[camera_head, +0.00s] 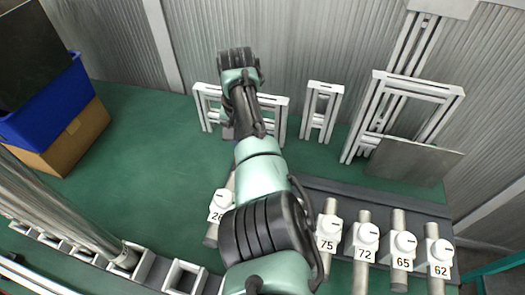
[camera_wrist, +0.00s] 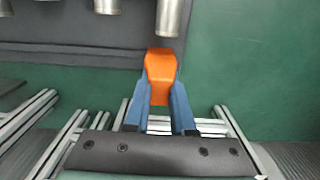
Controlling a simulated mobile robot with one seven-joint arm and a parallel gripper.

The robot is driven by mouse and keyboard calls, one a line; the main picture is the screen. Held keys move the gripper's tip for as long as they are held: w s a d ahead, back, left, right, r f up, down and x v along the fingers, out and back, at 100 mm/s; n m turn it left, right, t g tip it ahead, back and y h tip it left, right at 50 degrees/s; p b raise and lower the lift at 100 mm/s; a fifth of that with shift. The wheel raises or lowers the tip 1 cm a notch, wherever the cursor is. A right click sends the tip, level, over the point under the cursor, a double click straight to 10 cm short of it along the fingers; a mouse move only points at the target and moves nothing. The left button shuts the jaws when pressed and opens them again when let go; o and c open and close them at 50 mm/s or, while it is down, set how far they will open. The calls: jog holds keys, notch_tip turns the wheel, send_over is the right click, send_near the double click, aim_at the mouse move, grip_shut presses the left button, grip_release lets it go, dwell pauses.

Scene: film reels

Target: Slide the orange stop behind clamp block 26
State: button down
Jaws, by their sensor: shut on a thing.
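The orange stop (camera_wrist: 160,68) is between the blue fingers of my gripper (camera_wrist: 161,84) in the wrist view. My gripper is shut on it, and its far end sticks out past the fingertips. Just beyond it is the end of a metal rod (camera_wrist: 170,20), with a small gap in the picture; I cannot tell if they touch. In the head view, white clamp block 26 (camera_head: 220,203) sits on a tilted rod left of my arm, partly covered by it. My fingers and the stop are hidden in the head view. No block number shows in the wrist view.
More clamp blocks, 75 (camera_head: 328,230), 72 (camera_head: 366,237), 65 (camera_head: 403,244) and 62 (camera_head: 439,252), stand on rods to the right. Metal frames (camera_head: 323,108) stand at the back. A blue crate (camera_head: 50,105) sits on a cardboard box at the left. Green surface is open there.

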jog(key=shift+w+a, duration=0.1)
jog(key=shift+a, duration=0.2)
jog(key=c, duration=0.8)
grip_release()
jog(key=shift+o, duration=0.2)
notch_tip(320, 180, up, 13)
jog(key=shift+p, duration=0.4)
